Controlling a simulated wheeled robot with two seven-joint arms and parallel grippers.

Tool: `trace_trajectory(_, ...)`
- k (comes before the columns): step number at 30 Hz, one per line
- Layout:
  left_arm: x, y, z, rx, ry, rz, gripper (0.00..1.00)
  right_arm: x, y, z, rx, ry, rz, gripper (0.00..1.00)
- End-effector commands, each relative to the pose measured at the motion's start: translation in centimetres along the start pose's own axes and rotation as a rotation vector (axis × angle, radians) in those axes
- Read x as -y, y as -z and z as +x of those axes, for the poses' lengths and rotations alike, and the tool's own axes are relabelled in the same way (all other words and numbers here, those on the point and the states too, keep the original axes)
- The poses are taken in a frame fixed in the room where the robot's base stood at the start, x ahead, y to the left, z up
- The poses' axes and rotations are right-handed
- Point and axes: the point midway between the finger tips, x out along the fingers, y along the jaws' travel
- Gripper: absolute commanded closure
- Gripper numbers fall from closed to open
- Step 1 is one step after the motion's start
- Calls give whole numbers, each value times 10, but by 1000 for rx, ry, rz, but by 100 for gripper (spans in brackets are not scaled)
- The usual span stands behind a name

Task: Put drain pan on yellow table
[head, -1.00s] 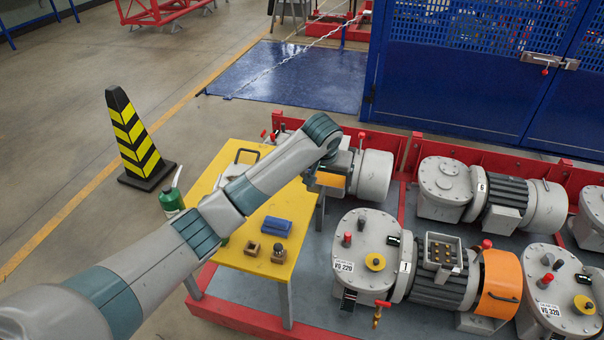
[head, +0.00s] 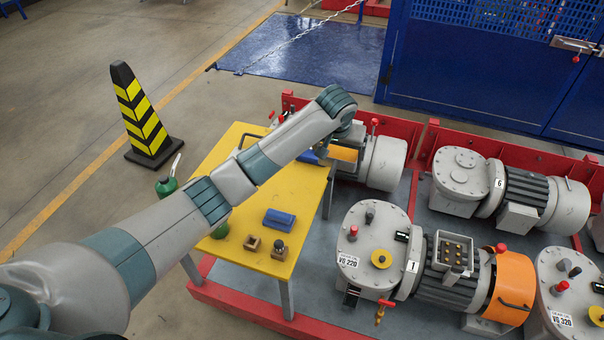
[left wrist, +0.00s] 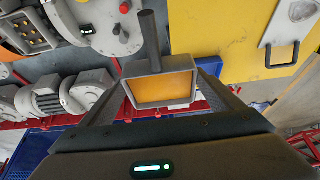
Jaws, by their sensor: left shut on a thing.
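The drain pan looks like a grey rectangular pan (left wrist: 162,86) with an orange-yellow inside and a dark handle sticking out in the left wrist view. My left gripper (left wrist: 163,100) is shut on it, with a finger at each side. In the head view the pan's orange part (head: 345,154) shows just under my left wrist, beside the far right edge of the yellow table (head: 300,190), close to a grey motor unit (head: 382,163). My left forearm hides part of the table. The table also fills the upper right of the left wrist view (left wrist: 215,30). My right gripper is out of view.
On the table are a blue block (head: 279,219), two small brown items (head: 252,242) and a green can (head: 219,230). A plate with a handle (left wrist: 284,42) also lies there. Motor units (head: 430,270) stand right; a striped cone (head: 142,115) stands left.

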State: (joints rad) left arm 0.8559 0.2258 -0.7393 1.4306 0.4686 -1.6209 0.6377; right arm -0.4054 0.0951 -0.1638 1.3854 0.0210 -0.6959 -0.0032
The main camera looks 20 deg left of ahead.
Motion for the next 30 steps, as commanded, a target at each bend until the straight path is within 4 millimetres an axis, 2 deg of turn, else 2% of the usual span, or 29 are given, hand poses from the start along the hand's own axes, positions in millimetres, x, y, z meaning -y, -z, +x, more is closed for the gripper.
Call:
trace_trajectory(5,23,-6,11,2,4,-1,41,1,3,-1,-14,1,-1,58)
trace_trajectory(18,100,-25,53,2,2,-1,41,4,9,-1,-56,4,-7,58)
trace_trajectory(24,112,-28,60,0,1,0,41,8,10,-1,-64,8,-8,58)
trace_trajectory(30,113,-28,61,0,0,0,41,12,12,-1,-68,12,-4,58)
